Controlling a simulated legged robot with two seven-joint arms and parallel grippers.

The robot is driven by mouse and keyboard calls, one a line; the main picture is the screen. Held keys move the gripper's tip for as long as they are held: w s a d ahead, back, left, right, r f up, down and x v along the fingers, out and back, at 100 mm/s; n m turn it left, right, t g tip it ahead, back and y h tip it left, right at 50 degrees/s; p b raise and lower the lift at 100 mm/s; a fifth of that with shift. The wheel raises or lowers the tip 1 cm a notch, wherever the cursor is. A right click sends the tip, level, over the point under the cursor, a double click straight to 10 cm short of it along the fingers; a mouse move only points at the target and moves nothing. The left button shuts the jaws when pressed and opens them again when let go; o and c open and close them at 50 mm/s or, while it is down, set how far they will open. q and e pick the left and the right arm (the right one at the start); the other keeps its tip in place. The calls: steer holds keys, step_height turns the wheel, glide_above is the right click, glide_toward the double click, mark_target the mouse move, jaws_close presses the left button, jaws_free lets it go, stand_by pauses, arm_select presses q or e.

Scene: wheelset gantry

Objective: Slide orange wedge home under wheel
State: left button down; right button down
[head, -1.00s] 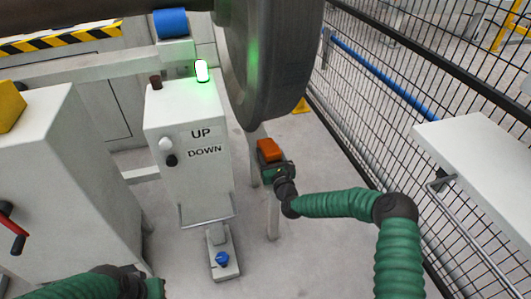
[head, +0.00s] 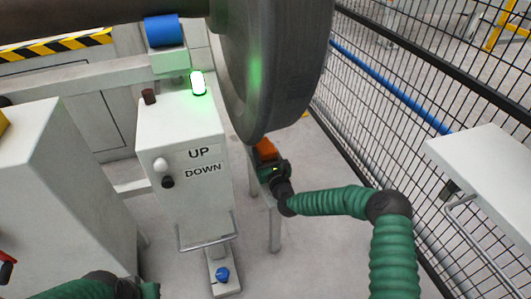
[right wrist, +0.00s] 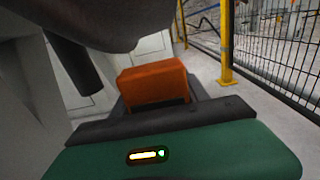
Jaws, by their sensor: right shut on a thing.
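The big dark grey wheel (head: 285,75) hangs at the top middle of the head view. The orange wedge (head: 266,149) is just below its lower edge, partly hidden by the wheel and my gripper. My right gripper (head: 268,163) is shut on the wedge. In the right wrist view the wedge (right wrist: 153,84) stands beyond the dark gripper edge, with the wheel's dark underside (right wrist: 95,22) above it to the left. Whether wedge and wheel touch is unclear. My left gripper (head: 148,290) is at the bottom edge, mostly cut off, its fingers not readable.
A white control box (head: 185,140) marked UP and DOWN, with a lit green lamp (head: 198,83), stands left of the wheel. A blue-knobbed pedal (head: 222,275) is on the floor below. A mesh fence (head: 400,65) and white table (head: 490,165) bound the right.

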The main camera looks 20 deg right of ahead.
steer(key=shift+a, duration=0.3)
steer(key=c, duration=0.8)
jaws_free()
steer(key=o, duration=0.3)
steer(key=shift+d, duration=0.1)
steer(key=shift+s+f, duration=0.1)
steer(key=shift+s+p, duration=0.35)
steer(key=s+p, duration=0.2)
steer(key=s, duration=0.3)
steer(key=s+p, duration=0.2)
steer(key=s, duration=0.3)
steer(key=s+p, duration=0.2)
steer(key=s, duration=0.3)
steer(key=shift+s+d+p, duration=0.25)
steer(key=shift+d+p, duration=0.05)
steer(key=shift+d, duration=0.05)
steer(key=shift+s, duration=0.25)
steer(key=shift+f, duration=0.1)
